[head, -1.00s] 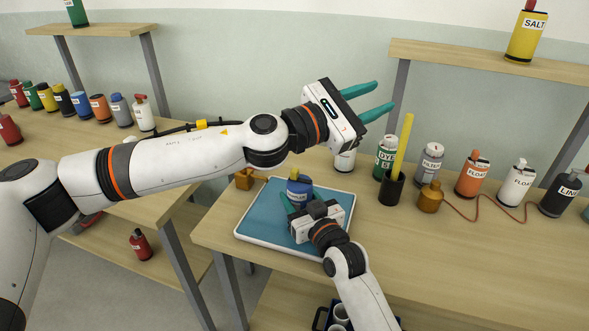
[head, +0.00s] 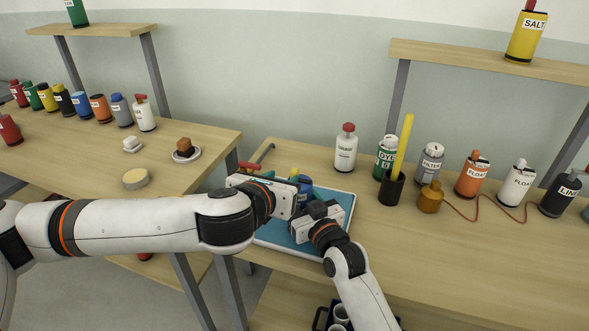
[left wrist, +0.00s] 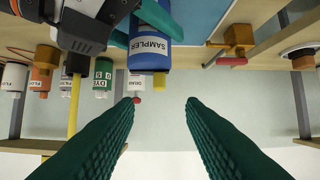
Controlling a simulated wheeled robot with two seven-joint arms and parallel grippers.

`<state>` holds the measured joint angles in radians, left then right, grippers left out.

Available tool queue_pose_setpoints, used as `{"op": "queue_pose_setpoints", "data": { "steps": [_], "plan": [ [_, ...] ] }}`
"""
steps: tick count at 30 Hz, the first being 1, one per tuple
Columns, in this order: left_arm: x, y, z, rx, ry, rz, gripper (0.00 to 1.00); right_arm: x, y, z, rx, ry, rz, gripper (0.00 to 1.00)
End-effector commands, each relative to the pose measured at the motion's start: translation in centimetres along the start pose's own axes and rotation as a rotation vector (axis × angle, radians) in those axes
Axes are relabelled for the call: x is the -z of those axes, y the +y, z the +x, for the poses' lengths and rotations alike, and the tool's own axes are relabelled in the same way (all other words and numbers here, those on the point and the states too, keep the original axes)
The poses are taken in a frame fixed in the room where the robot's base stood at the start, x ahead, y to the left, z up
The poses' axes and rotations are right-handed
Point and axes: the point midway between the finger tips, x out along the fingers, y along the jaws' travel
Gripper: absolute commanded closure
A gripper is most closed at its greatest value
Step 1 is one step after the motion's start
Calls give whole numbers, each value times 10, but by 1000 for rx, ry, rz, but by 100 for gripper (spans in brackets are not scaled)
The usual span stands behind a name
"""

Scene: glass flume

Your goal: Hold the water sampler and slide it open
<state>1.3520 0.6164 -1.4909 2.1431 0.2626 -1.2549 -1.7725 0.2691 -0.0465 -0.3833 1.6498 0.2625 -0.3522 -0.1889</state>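The blue water sampler (head: 305,187), with a white SAMPLER label and a yellow end piece, is at the back part of the blue tray (head: 272,235). My right gripper (head: 300,208) is shut around its body; the fingertips are mostly hidden in the head view. The left wrist view, upside down, shows the sampler (left wrist: 152,40) between the right gripper's teal fingers. My left gripper (head: 262,180) is beside the sampler on its left, partly hiding it. In the left wrist view my left gripper (left wrist: 160,108) is open and empty, its fingers apart from the sampler.
A white bottle with a red cap (head: 346,150), a green DYE bottle (head: 385,157) and a black cup with a yellow rod (head: 392,185) stand behind and right of the tray. A side table (head: 60,165) is at left.

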Motion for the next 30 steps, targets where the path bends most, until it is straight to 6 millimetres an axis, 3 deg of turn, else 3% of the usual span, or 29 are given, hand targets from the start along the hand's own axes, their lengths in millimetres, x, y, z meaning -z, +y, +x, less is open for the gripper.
{"op": "queue_pose_setpoints", "data": {
  "steps": [6,12,18,26,30],
  "plan": [
    [0,0,46,1,0,-1,64,0,0,0,0,0,0,75],
    [0,0,77,0,1,1,64,0,0,0,0,0,0,75],
    [1,1,90,-1,2,1,64,0,0,0,0,0,0,75],
    [1,0,91,-1,3,1,64,0,0,0,0,0,0,75],
    [1,0,90,-1,3,1,85,0,0,0,0,0,0,75]
  ]
}}
